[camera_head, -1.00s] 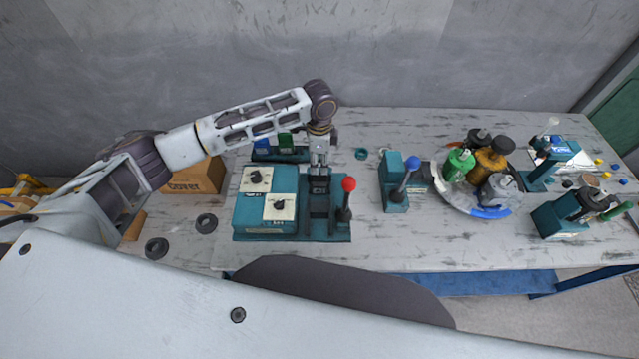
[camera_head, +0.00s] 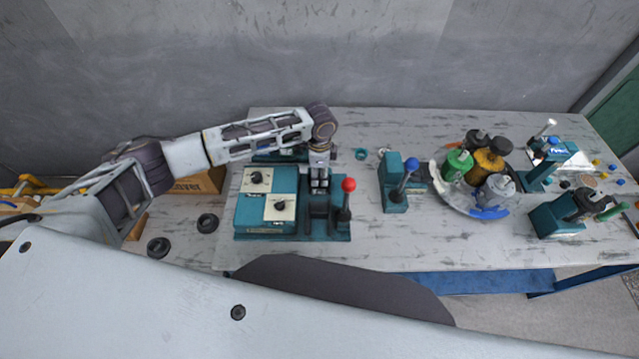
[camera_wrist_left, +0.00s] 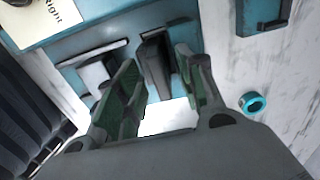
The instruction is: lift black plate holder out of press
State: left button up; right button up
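The black plate holder (camera_head: 319,208) sits in the teal press (camera_head: 341,235), beside the lever with the red knob (camera_head: 349,185). My left gripper (camera_head: 319,187) points down just above and behind the holder. In the left wrist view its two green-padded fingers (camera_wrist_left: 160,88) stand apart, so the gripper is open. A dark upright part (camera_wrist_left: 156,60) shows in the gap between them; I cannot tell whether it touches the fingers or is part of the holder. My right gripper is not in view.
A teal box with two labelled panels (camera_head: 256,179) adjoins the press on the left. A blue-knobbed lever device (camera_head: 394,190) and a round tray of motor parts (camera_head: 443,190) stand to the right. A small teal ring (camera_head: 361,154) lies behind. The table front right of the press is clear.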

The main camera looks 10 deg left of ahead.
pick_arm(q)
jog(key=shift+f, duration=0.3)
jog(key=shift+c, duration=0.4)
grip_shut()
